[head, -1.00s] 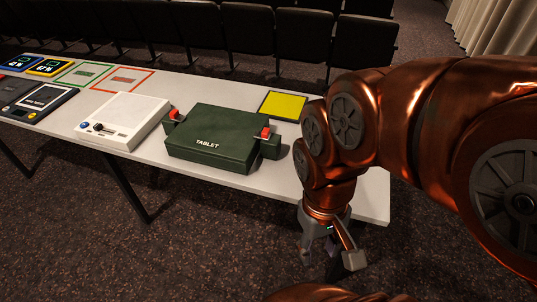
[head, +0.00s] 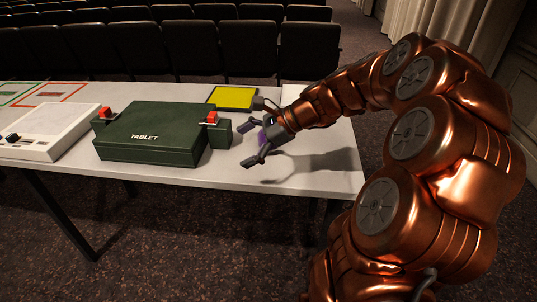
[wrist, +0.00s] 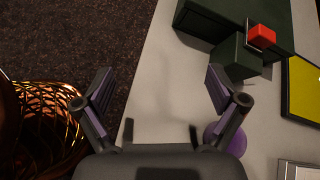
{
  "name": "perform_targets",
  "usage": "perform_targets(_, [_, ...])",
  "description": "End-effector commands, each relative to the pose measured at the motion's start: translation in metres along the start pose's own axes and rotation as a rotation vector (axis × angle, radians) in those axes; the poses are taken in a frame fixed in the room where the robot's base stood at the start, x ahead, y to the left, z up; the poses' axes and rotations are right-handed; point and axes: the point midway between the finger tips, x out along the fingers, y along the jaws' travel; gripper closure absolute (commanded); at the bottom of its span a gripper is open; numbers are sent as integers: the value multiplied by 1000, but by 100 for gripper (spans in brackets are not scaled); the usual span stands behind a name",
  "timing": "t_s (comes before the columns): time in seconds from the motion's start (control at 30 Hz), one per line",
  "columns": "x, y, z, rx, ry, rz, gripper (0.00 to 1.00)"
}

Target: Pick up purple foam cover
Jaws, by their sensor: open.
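In the wrist view the purple foam cover (wrist: 232,139) is a rounded purple shape on the white table. It sits beside the base of the right finger, which hides part of it. My gripper (wrist: 160,72) is open, with nothing between its purple-padded fingers. In the head view my gripper (head: 244,144) is over the table's right part, pointing left toward the green tablet case. A purple patch shows between its fingers there; I cannot tell whether it is the cover or a finger pad.
The green tablet case (head: 150,135) with red latches stands close left of my gripper. A yellow panel (head: 233,97) lies behind it. A white console (head: 45,135) is further left. The white table (head: 325,170) is bare at its right end.

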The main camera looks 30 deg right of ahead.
Motion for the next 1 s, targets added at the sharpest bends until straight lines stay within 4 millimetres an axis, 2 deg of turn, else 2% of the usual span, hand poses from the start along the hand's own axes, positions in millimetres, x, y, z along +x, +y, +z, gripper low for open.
perform_targets(0.03, [-2, -15, -37, 102, -23, -71, 5])
perform_targets(0.1, [-17, -35, -68, 228, -60, -159, 5])
perform_targets(0.2, [-38, -57, -107, 373, -104, -263, 5])
perform_targets(0.33, [-60, -72, -138, 488, -146, -349, 5])
perform_targets(0.5, [-64, -80, -151, 538, -165, -381, 5])
perform_targets(0.87, [-37, -90, -148, 534, -164, -378, 5])
perform_targets(1.0, [-20, -95, -148, 534, -164, -376, 5])
